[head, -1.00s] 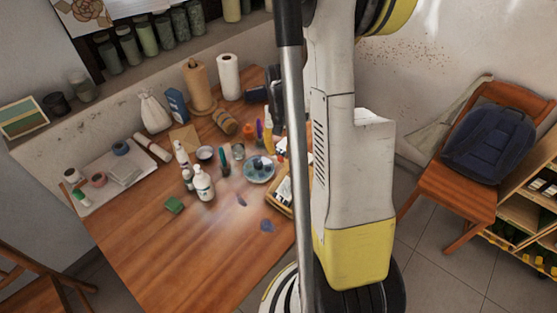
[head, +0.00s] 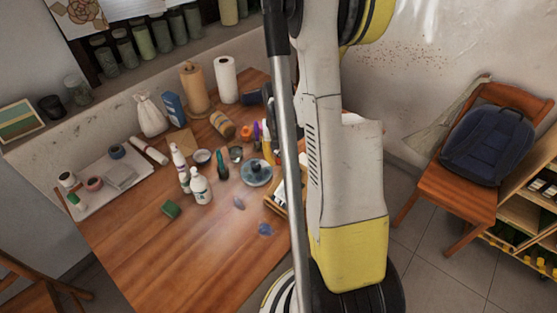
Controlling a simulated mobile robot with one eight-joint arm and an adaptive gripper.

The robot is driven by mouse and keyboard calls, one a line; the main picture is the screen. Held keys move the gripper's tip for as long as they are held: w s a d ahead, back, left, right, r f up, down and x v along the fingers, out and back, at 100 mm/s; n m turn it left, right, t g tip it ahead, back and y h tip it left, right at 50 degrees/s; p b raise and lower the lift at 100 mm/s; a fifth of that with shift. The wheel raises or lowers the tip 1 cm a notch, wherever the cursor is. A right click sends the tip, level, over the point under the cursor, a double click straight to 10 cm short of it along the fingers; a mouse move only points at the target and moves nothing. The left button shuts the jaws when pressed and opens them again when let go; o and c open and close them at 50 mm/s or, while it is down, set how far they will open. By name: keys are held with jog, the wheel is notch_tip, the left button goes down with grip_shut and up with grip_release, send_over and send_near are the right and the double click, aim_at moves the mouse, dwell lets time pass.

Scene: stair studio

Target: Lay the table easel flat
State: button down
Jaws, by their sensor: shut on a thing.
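I cannot make out the table easel in the head view. My own arm and a metal pole stand in front of the right part of the wooden table (head: 150,255) and hide what is behind them. My gripper is not in view. A light wooden tray or box (head: 271,199) shows partly at the table's right side, its right part hidden by the pole. I cannot tell whether it belongs to the easel.
On the table are white bottles (head: 200,188), a green sponge (head: 170,210), a round palette (head: 257,173) and paper rolls (head: 226,80). Jars line the ledge behind. A chair (head: 430,205) with a blue backpack (head: 487,145) and a shelf (head: 525,215) stand right. The table's front is clear.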

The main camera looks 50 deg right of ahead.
jog(key=shift+d+f+b, duration=0.3)
jog(key=shift+w+d+f+b, duration=0.1)
jog(key=shift+d+f+b, duration=0.4)
jog(key=shift+f+b, duration=0.2)
jog(key=shift+d+f+b, duration=0.45)
jog(key=shift+f+b, duration=0.15)
jog(key=shift+b, duration=0.05)
jog(key=shift+d+f+b, duration=0.25)
jog(key=shift+f+b, duration=0.3)
jog(key=shift+f, duration=0.05)
jog(key=shift+d+f+b, duration=0.25)
jog(key=shift+f+b, duration=0.25)
jog(key=shift+f, duration=0.2)
jog(key=c, duration=1.6)
grip_release()
jog(key=shift+d, duration=0.2)
